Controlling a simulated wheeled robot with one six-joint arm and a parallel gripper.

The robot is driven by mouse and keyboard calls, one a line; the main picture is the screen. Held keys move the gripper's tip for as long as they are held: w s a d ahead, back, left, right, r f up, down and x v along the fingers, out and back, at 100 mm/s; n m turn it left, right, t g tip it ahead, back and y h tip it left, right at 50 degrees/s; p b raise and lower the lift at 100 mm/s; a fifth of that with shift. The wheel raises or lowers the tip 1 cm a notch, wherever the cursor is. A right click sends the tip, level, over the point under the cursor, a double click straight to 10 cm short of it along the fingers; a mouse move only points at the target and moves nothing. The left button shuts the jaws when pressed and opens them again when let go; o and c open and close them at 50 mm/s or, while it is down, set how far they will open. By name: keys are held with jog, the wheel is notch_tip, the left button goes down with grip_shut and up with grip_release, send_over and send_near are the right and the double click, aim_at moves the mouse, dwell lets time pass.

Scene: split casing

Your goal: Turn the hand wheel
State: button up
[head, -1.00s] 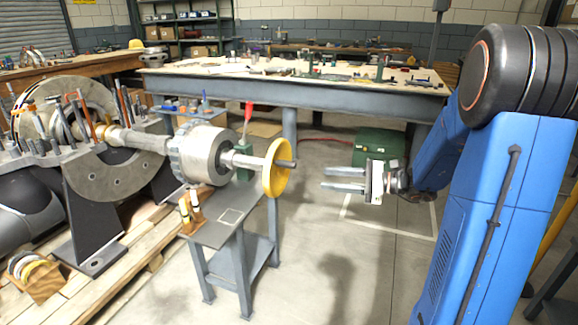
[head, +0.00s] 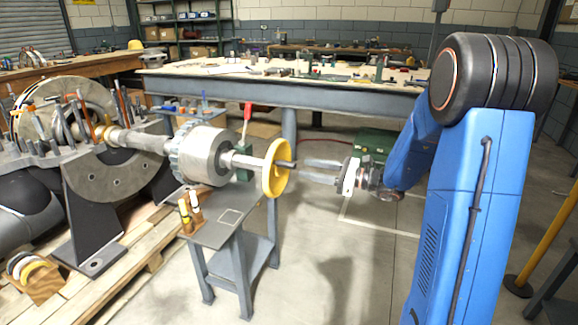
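The yellow hand wheel (head: 270,180) sits upright at the right end of a metal shaft, which runs left to a toothed grey drum (head: 205,155). A dark handle or shaft stub (head: 286,165) sticks out of the wheel to the right. My gripper (head: 309,170) is just right of the wheel, its two pale fingers pointing left toward the stub. The fingers look parted, with nothing seen held between them. Whether the fingertips touch or surround the stub's end, I cannot tell.
A grey stand (head: 235,228) under the shaft carries a green block with a red lever (head: 248,118) and small bottles (head: 190,212). A long workbench (head: 340,95) crosses behind. A green box (head: 375,142) stands on the floor behind my gripper. The floor in front is clear.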

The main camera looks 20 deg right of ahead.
aim_at(296, 166)
jog(key=x, duration=0.8)
